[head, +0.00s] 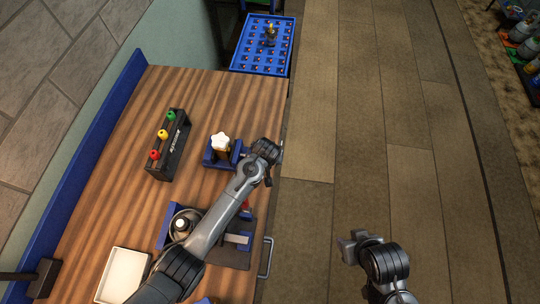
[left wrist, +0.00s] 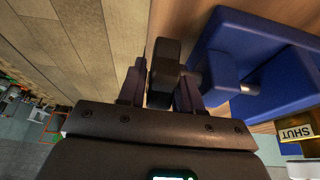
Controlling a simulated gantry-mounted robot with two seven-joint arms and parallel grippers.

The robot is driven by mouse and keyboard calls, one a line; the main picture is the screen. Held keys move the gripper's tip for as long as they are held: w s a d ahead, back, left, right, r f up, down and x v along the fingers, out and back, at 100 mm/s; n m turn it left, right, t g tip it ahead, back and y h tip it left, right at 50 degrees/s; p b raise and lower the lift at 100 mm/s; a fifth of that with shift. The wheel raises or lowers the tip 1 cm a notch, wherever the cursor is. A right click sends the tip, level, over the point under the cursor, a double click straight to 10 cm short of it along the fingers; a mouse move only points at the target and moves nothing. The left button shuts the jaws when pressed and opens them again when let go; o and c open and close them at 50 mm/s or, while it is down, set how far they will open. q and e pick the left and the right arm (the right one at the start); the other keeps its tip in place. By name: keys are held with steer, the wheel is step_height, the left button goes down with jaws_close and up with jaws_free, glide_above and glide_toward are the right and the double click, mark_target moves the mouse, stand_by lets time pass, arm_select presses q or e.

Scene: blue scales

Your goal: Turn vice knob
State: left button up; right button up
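The blue vice (head: 213,158) stands on the wooden bench near its right edge. In the left wrist view its blue body (left wrist: 235,60) fills the right side. Its dark round knob (left wrist: 165,62) sticks out on a short metal shaft. My left gripper (left wrist: 160,90) has its fingers apart, with the knob between them. A small gap shows beside the left finger; contact on the other side is unclear. In the head view my left gripper (head: 266,152) is at the vice's right side and covers the knob. My right gripper (head: 357,240) hangs over the floor, far from the vice; its opening is unclear.
Another blue fixture (head: 172,225) lies under my left arm. A white tray (head: 123,275) is nearby. A blue rack (head: 264,45) stands beyond the bench.

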arm_select(q)
jaws_close()
